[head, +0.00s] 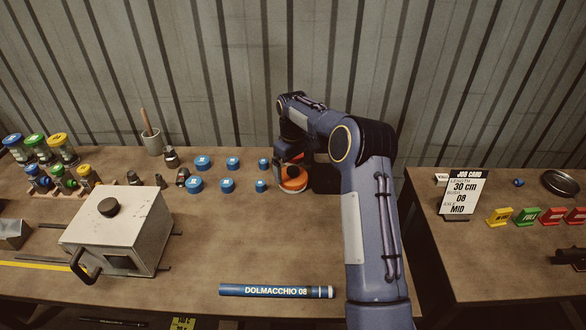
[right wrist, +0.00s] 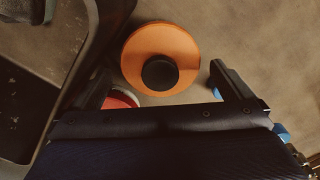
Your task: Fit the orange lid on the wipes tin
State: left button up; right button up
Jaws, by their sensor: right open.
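The orange lid (head: 293,184), a round disc with a black knob, is near the back edge of the bench in the head view. In the right wrist view the lid (right wrist: 138,62) lies ahead of and between the fingers of my right gripper (right wrist: 160,85). In the head view that gripper (head: 291,163) is low over the lid and hides part of it. It is open, with nothing visibly gripped. A red and white round thing (right wrist: 122,98) shows beside the lid, partly hidden; I cannot tell if it is the wipes tin. My left gripper is not in view.
Several blue caps (head: 195,184) stand left of the lid. A metal machine box (head: 130,225) stands at the left and a blue tube (head: 276,291) lies at the front. A job card (head: 463,192) stands on the right bench.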

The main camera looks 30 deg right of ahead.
aim_at(293, 169)
jog(key=s+a+r+t, duration=0.1)
jog(key=s+r, duration=0.2)
jog(key=r, duration=0.6)
jog(key=s+a+r, duration=0.1)
jog(key=s+r, duration=0.3)
jog(key=r, duration=0.5)
jog(key=s+a+r+m+t+y, duration=0.1)
jog(key=s+a, duration=0.2)
jog(key=s, duration=0.4)
jog(key=s+a+r+m+t+y, duration=0.1)
jog(key=s+a+r, duration=0.15)
jog(key=s, duration=0.35)
jog(key=s+a+f+m+t+y, duration=0.1)
jog(key=s+a+f, duration=0.3)
jog(key=s, duration=0.5)
jog(key=s+a+f+m+t, duration=0.1)
jog(key=s+a+f, duration=0.4)
jog(key=s, duration=0.3)
jog(key=shift+s+a+f+t+y, duration=0.2)
jog(key=shift+s+f+t+y, duration=0.15)
jog(key=shift+f, duration=0.4)
